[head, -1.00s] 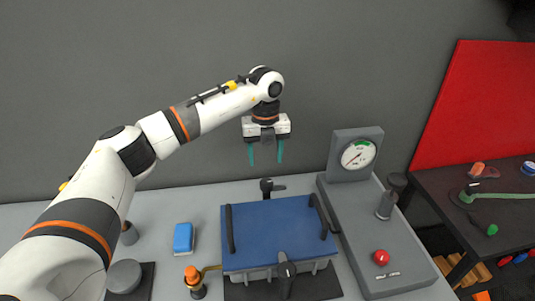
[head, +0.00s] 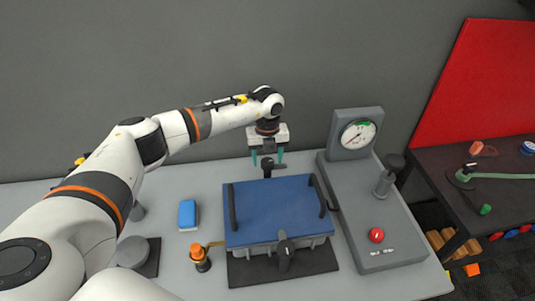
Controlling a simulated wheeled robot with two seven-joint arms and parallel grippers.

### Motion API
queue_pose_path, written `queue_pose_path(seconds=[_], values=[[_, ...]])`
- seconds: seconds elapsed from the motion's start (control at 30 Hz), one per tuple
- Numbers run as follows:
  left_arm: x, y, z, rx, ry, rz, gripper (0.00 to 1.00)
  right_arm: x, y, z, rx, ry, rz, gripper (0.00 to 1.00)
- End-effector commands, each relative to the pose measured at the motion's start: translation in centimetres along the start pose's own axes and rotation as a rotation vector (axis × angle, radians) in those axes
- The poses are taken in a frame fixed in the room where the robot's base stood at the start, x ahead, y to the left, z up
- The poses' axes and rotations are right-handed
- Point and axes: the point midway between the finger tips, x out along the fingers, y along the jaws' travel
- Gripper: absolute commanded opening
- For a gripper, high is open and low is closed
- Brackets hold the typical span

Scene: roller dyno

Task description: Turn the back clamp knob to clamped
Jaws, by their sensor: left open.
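The back clamp knob (head: 268,169) is a black knob with a short handle pointing right, behind the blue-lidded box (head: 275,212). My left gripper (head: 267,158) is open, with its two teal fingertips pointing down, one to each side of the knob's top in the picture. I cannot tell whether the fingers touch the knob or are slightly above or behind it. The front clamp knob (head: 285,250) is black and stands at the box's front edge. My right gripper is not in view.
A grey console with a gauge (head: 357,134), a black-topped lever (head: 388,178) and a red button (head: 376,235) stands right of the box. A blue block (head: 187,214) and an orange-topped post (head: 198,254) are on the left. A dark side table (head: 500,205) is farther right.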

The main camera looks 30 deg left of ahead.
Motion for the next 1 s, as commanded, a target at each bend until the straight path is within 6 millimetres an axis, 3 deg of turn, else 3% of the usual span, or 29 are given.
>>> queue_pose_path(seconds=[0.37,0.63,1.0], values=[[0.65,0.02,0.02,0.002,0.0,0.0,0.59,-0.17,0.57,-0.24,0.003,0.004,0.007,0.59],[0.61,0.02,0.02,0.001,0.0,0.0,0.15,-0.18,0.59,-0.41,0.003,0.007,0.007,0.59],[0.75,0.02,-0.01,0.064,0.001,0.0,0.14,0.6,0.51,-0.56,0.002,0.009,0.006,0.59]])
